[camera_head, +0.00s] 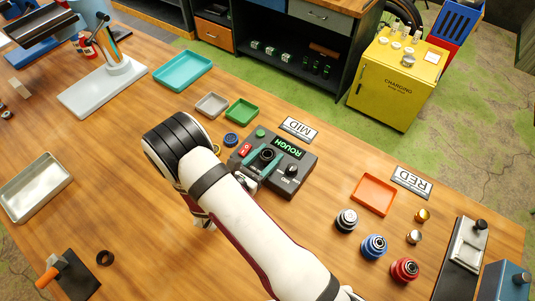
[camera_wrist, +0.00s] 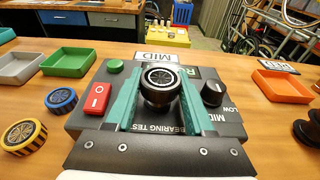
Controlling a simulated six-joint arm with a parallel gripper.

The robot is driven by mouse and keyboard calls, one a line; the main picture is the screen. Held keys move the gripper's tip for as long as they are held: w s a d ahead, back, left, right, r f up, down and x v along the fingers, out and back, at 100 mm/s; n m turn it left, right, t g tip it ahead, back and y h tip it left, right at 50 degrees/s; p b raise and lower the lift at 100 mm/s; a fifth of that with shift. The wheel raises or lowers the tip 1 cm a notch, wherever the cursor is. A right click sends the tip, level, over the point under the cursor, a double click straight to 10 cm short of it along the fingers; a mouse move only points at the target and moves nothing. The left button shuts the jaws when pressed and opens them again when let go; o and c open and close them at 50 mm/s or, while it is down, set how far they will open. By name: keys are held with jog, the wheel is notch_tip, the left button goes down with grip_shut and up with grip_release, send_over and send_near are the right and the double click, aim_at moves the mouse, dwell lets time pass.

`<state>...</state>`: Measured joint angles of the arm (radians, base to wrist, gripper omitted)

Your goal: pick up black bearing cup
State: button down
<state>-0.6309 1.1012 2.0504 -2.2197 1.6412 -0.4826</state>
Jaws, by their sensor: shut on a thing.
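The black bearing cup (camera_head: 267,154) is at the middle of the grey bearing tester (camera_head: 300,180). In the wrist view the black bearing cup (camera_wrist: 160,84) shows its round silver-and-black face upward between two teal fingers. My gripper (camera_head: 262,160) is shut on it, with one finger on each side; it also shows in the wrist view (camera_wrist: 160,92). The cup's underside is hidden, so I cannot tell whether it touches the tester. The tester's green display (camera_head: 289,147) reads ROUGH.
A blue cup (camera_wrist: 61,100) and a yellow cup (camera_wrist: 24,136) lie left of the tester. Grey (camera_head: 212,105), green (camera_head: 241,111) and orange (camera_head: 373,194) trays stand nearby. The tester's red switch (camera_wrist: 97,99) and black knob (camera_wrist: 213,93) flank the fingers.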

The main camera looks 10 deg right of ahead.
jog(key=shift+r, duration=0.1)
notch_tip(320, 180, up, 10)
jog(key=shift+w+r, duration=0.1)
notch_tip(320, 180, up, 12)
jog(key=w+d+f+n+t+y, duration=0.1)
jog(key=w+n+t+y, duration=0.1)
jog(key=w, duration=0.1)
notch_tip(320, 180, up, 15)
jog(key=n+t+y, duration=0.2)
jog(key=n+y, duration=0.2)
jog(key=y, duration=0.1)
send_over(267, 153)
jog(key=d, duration=0.3)
jog(key=shift+s+a+f, duration=0.15)
jog(key=shift+s, duration=0.3)
jog(key=shift+w+f, duration=0.1)
